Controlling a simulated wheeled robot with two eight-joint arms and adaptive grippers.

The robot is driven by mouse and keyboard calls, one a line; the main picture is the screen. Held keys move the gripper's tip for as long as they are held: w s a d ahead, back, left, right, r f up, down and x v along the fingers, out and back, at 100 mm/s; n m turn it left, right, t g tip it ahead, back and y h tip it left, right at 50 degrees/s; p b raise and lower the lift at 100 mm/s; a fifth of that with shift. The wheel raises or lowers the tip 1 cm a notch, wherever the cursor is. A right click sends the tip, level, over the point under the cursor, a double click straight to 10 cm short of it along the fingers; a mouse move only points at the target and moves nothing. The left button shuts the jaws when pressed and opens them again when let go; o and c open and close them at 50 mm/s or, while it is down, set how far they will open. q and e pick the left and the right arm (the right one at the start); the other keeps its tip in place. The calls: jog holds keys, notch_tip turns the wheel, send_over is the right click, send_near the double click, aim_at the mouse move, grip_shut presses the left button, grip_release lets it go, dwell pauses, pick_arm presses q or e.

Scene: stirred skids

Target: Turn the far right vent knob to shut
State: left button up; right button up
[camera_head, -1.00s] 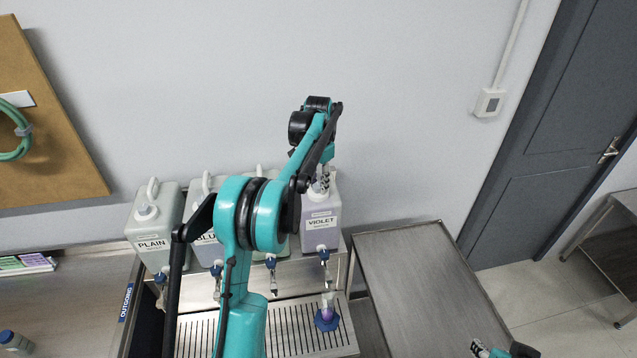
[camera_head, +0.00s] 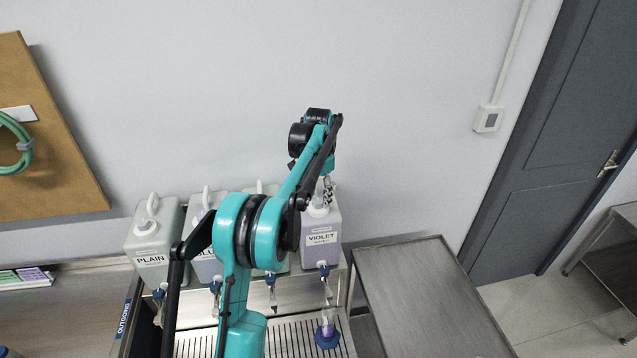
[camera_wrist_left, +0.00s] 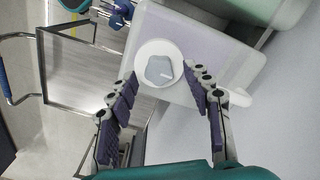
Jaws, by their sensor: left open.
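The far right container, labelled VIOLET (camera_head: 320,240), stands at the right end of the row against the wall. Its vent knob (camera_wrist_left: 159,71) is a grey faceted knob with a pale pointer mark, in a white round collar on the container's top, in the left wrist view. In the head view my fingers largely hide the knob. My left gripper (camera_head: 327,190) is above that top. In the wrist view its dark pads stand open on either side of the knob, with gaps between. My right gripper is out of view.
The PLAIN container (camera_head: 150,262) and other containers stand left of VIOLET, with blue taps below. A blue-based vessel (camera_head: 327,340) with violet contents stands on the slatted drain tray (camera_head: 288,342). A bare metal table (camera_head: 425,295) is at the right. My left arm hides much of the middle.

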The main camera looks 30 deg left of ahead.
pick_arm(q)
notch_tip(320, 180, up, 11)
dwell(0.3)
dwell(0.4)
jog(key=s+d+f+n+t+b, duration=0.1)
jog(key=s+d+f+t+b, duration=0.1)
jog(key=s+d+f+b, duration=0.3)
jog(key=s+d+f+n+t+b, duration=0.1)
jog(key=s+d+f+b, duration=0.35)
jog(key=s+b, duration=0.3)
jog(key=s+d+f+n+t+b, duration=0.1)
jog(key=s+d+f+t+b, duration=0.1)
jog(key=s+f+b, duration=0.3)
jog(key=s+d+f+n+t+b, duration=0.1)
jog(key=s+d+f+b, duration=0.4)
jog(key=s+f, duration=0.9)
notch_tip(320, 180, down, 5)
jog(key=shift+d+r+t+b, duration=0.2)
jog(key=shift+t+b, duration=0.1)
jog(key=shift+t, duration=0.3)
